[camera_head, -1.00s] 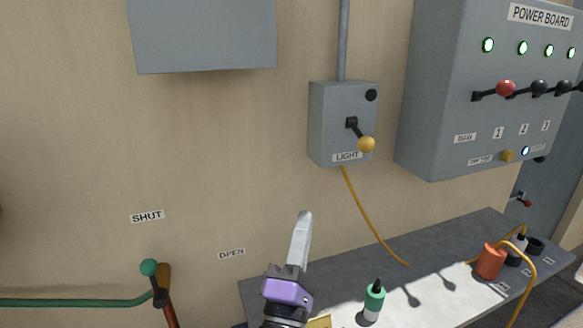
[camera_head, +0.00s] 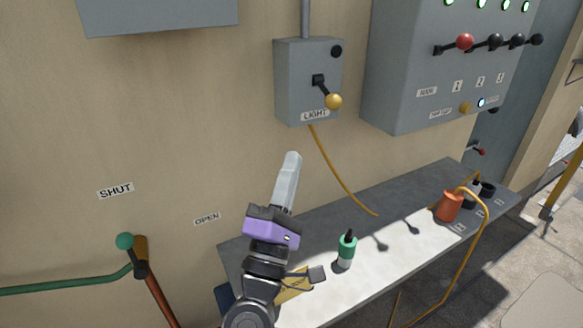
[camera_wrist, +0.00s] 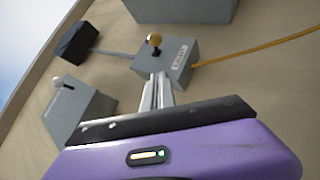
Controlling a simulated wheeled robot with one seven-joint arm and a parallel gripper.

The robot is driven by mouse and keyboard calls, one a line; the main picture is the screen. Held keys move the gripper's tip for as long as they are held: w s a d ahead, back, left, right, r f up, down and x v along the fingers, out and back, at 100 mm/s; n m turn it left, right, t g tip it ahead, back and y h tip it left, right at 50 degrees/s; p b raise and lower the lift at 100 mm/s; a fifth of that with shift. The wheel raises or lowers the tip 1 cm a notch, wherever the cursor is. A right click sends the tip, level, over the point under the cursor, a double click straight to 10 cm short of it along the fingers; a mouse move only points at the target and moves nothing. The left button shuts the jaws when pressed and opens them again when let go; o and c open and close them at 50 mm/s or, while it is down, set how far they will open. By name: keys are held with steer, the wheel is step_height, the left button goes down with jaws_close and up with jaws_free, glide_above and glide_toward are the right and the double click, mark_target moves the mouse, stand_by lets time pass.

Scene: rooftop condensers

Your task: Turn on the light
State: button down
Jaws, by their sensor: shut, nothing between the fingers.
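The light box (camera_head: 296,84) is a grey wall box labelled LIGHT, with a black lever ending in a yellow ball knob (camera_head: 333,101). The lever slants down to the right in the head view. A small dark round lamp (camera_head: 336,51) sits at its upper right. The box also shows in the wrist view (camera_wrist: 178,72), with its yellow knob (camera_wrist: 154,39) beyond my fingers. My gripper (camera_head: 291,160) is purple with pale fingers, shut and empty, pointing up below the box. It is apart from the knob.
The power board (camera_head: 440,65) with several levers and green lamps is right of the light box. A bench (camera_head: 365,245) below holds a green-topped bottle (camera_head: 347,248) and an orange container (camera_head: 448,206). A green-knobbed pipe lever (camera_head: 125,242) is at lower left.

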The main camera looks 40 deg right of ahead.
mark_target(326, 94)
steer(key=d+r+p, duration=0.4)
steer(key=d+r, duration=0.2)
steer(key=d, duration=0.1)
steer(key=shift+w+d, duration=0.2)
steer(key=shift+w, duration=0.2)
